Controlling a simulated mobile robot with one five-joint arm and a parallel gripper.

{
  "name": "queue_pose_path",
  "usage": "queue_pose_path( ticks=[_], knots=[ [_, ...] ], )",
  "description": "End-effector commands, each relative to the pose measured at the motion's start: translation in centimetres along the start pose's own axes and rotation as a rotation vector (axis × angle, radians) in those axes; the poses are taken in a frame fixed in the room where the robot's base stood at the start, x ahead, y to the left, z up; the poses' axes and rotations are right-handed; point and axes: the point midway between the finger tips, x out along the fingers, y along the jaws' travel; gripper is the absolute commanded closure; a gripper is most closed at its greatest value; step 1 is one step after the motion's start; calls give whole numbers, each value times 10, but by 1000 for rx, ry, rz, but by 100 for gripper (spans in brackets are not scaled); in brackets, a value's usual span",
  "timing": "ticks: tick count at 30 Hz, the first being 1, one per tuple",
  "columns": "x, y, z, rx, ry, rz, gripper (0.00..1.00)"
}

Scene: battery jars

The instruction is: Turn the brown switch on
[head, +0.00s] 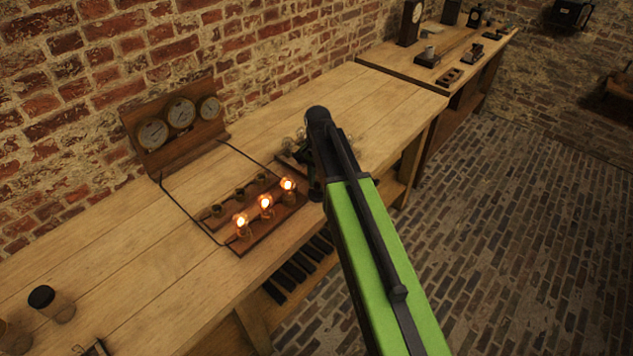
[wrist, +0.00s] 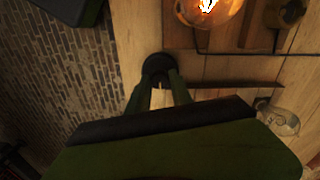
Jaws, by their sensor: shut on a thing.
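My gripper (wrist: 160,92) is over the bench, and its two green fingers are closed at a dark round knob (wrist: 158,66) in the wrist view. The knob looks nearly black in this light, so I cannot tell whether it is the brown switch or which way it is set. In the head view my own green arm hides the fingertips and most of the wooden base (head: 289,160) behind them. Clear glass bulbs on that base look unlit; one shows in the wrist view (wrist: 280,117).
Three glowing bulbs (head: 266,203) stand on a wooden board left of my arm, wired to a panel with three dials (head: 180,113). A jar with a black lid (head: 52,303) stands at the lower left. A farther bench (head: 465,62) holds several instruments. The brick floor at right is clear.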

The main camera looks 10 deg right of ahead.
Motion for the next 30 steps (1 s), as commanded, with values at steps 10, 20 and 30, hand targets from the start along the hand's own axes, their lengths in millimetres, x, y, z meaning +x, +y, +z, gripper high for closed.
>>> queue_pose_path(
  ticks=[10,20,30],
  knots=[
    [0,1,0,0,-2,3,52],
    [-13,1,0,0,-1,2,52],
    [-82,1,0,0,-1,2,52]
  ],
)
